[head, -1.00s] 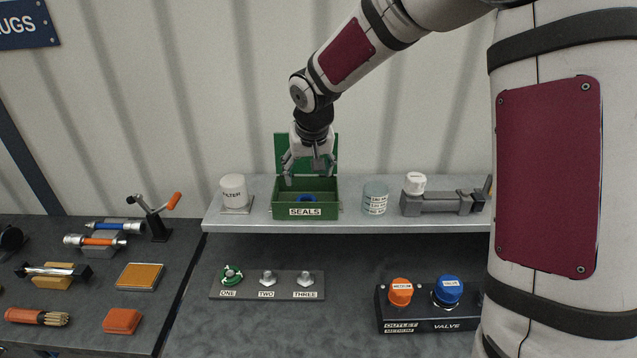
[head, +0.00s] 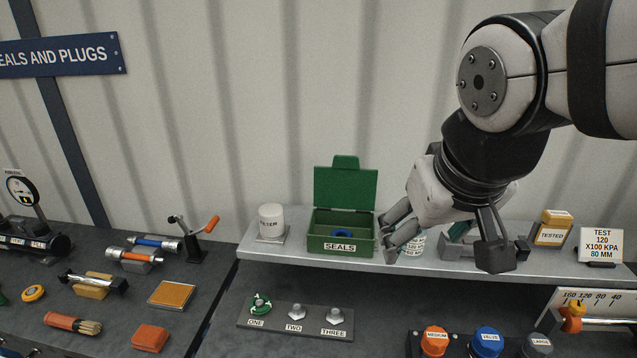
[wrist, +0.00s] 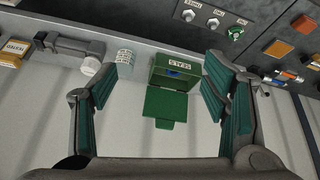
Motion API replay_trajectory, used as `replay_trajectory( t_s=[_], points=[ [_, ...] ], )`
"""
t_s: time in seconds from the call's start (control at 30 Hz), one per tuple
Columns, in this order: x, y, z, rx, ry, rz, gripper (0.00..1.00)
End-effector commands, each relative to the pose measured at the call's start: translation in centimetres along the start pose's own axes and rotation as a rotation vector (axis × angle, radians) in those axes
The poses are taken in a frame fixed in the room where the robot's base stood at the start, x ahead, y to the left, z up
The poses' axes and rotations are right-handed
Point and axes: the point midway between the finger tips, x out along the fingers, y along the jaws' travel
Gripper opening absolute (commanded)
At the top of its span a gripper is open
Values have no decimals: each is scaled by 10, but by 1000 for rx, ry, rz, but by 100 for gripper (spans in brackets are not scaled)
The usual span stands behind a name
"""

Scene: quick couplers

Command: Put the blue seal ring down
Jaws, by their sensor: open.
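The blue seal ring (head: 343,234) lies inside the open green box labelled SEALS (head: 340,247) on the grey shelf. The ring also shows inside the box in the wrist view (wrist: 174,72). The box's lid (head: 345,188) stands open at the back. My gripper (head: 440,250) is open and empty, to the right of the box in the head view and apart from the ring. In the wrist view its padded fingers (wrist: 168,92) are spread wide with nothing held between them.
A white filter (head: 271,220) stands left of the box. A TESTED box (head: 552,229) and a TEST sign (head: 600,245) stand at the shelf's right. Three fittings sit on a rack (head: 295,317) below.

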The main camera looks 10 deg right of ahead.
Motion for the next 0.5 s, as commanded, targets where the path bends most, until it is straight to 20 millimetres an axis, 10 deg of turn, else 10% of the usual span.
replay_trajectory(
  t_s=[0.2,0.5],
  points=[
    [-17,-4,44,-6,28,-81,68],
    [-19,-5,52,-9,30,-100,68]
  ],
)
